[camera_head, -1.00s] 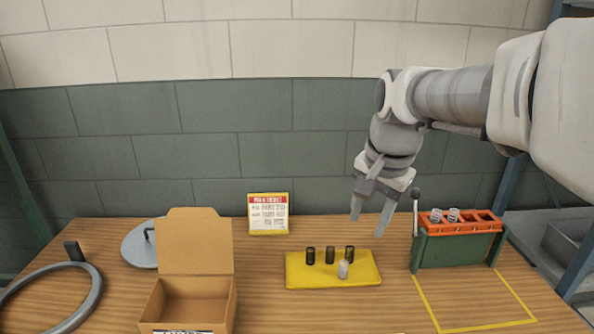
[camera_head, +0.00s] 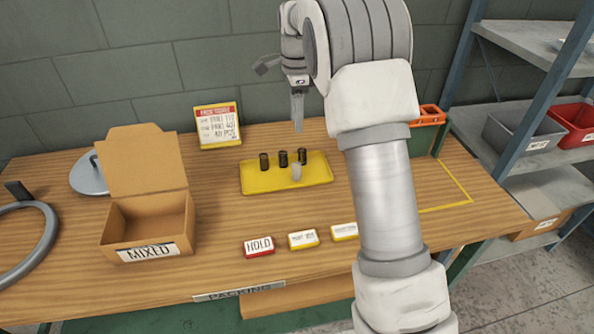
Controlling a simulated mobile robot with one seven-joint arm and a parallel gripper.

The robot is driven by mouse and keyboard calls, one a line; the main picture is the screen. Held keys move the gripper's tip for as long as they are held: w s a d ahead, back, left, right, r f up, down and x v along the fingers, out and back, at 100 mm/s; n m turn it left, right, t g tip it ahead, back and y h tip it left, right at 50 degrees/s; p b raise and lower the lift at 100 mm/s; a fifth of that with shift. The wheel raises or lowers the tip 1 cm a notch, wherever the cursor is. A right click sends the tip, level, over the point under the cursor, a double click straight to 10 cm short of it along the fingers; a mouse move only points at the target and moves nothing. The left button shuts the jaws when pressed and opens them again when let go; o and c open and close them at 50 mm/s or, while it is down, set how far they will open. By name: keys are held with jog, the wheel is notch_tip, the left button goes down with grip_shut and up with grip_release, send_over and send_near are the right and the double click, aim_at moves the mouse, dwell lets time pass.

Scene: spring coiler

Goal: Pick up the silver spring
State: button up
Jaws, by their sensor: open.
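The silver spring (camera_head: 296,173) stands upright on the yellow tray (camera_head: 262,183), in front of several black springs. Three black springs (camera_head: 283,159) stand in a row behind it on the same tray. My gripper (camera_head: 298,112) is above and behind the tray, pointing down, apart from the springs. It is open and empty, seen nearly edge-on, so the gap between the fingers hardly shows. My arm crosses the right half of the view and hides most of the green rack with the orange top (camera_head: 428,115).
An open cardboard box labelled MIXED (camera_head: 150,228) stands left of the tray. A red HOLD label block (camera_head: 258,247) and other label blocks (camera_head: 303,239) lie along the front. A sign (camera_head: 217,126) stands behind the tray. Shelves with bins (camera_head: 520,131) are at the right.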

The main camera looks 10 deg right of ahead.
aim_at(297, 165)
notch_tip(297, 165, down, 12)
jog(key=shift+r+b, duration=0.15)
jog(key=shift+b, duration=0.45)
jog(key=shift+s+f, duration=0.2)
jog(key=shift+f, duration=2.55)
grip_shut()
